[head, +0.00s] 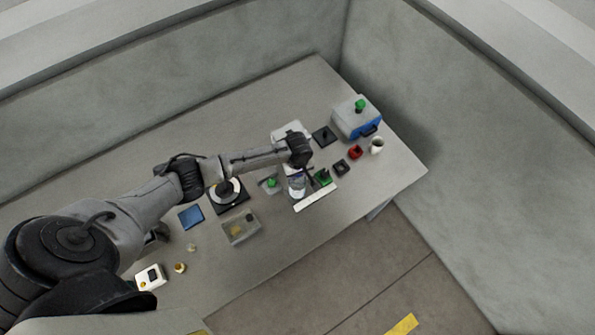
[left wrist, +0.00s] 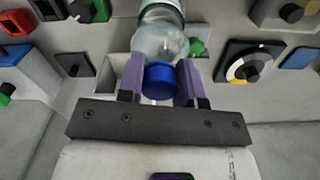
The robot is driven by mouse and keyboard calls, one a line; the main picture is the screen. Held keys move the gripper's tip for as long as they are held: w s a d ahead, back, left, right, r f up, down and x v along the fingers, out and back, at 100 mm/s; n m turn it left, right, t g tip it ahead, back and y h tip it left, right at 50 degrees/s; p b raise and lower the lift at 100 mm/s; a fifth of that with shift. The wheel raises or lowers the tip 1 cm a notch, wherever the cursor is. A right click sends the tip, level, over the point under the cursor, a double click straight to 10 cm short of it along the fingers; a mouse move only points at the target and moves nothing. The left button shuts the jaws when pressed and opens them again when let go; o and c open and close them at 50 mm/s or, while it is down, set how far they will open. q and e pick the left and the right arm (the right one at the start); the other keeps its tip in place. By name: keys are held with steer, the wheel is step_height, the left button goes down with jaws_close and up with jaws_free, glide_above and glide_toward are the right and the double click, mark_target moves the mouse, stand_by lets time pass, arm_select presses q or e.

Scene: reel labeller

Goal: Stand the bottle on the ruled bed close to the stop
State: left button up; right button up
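The bottle (head: 297,186) is clear, with a blue cap (left wrist: 159,80) that faces the left wrist camera. My left gripper (left wrist: 160,88) has its two purple fingers closed on both sides of the bottle's neck and cap. In the head view the left gripper (head: 300,168) is above the bottle at the right half of the table. A long pale strip (head: 316,197), which looks like the ruled bed, lies just in front of the bottle. A green block (head: 323,177) stands to its right; I cannot tell whether it is the stop. The bottle's base is hidden. My right gripper is not visible.
A grey and blue case (head: 356,118), a white cup (head: 377,145), a red piece (head: 355,152) and dark blocks stand to the right. The table's front edge is close to the strip.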

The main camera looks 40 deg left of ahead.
arm_select(q)
steer(key=o, duration=0.4)
steer(key=shift+o, duration=0.2)
step_height(320, 180, up, 12)
steer(key=s+d+f+m+t+h, duration=0.2)
steer(key=s+d+f+m, duration=0.2)
steer(key=s+d+m, duration=0.6)
steer(key=s+r+m+y, duration=0.1)
steer(key=s+r+m, duration=0.1)
steer(key=s, duration=0.6)
steer(key=s+a+r+m+t, duration=0.1)
steer(key=s+r+m, duration=0.1)
steer(key=s, duration=0.6)
steer(key=shift+s+a+r+m+t+y+b, duration=0.3)
steer(key=shift+s+r+y+b, duration=0.05)
steer(key=shift+y+b, duration=0.05)
